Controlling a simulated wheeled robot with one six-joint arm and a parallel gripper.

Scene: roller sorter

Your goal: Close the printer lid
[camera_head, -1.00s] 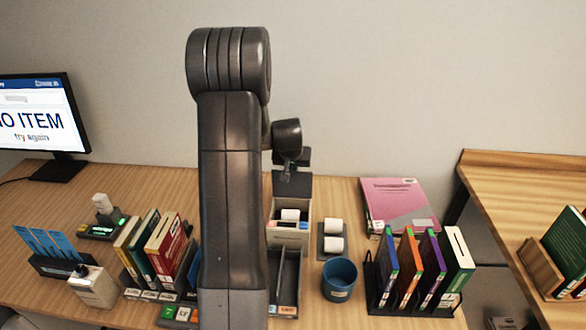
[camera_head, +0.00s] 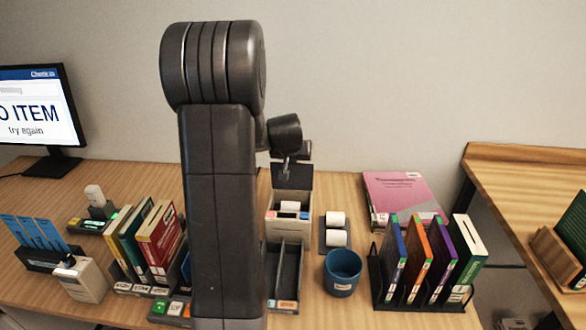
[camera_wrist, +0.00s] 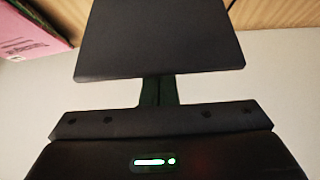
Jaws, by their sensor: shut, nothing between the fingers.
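The printer (camera_head: 287,228) is a small pale box on the desk, with a white roll (camera_head: 290,206) inside. Its dark lid (camera_head: 293,179) stands raised at the back, leaving the box open. My gripper (camera_head: 286,171) is at the lid's upper edge, shut and empty; I cannot tell whether it touches the lid. In the wrist view a dark flat panel (camera_wrist: 158,40), which looks like the lid, covers the ends of my narrow, closed fingers.
Two white rolls on a dark holder (camera_head: 322,232) and a blue cup (camera_head: 342,273) stand right of the printer. A dark divided tray (camera_head: 289,272) lies in front. Racks of books (camera_head: 420,262) and a pink binder (camera_head: 400,195) are further right. The wall is behind.

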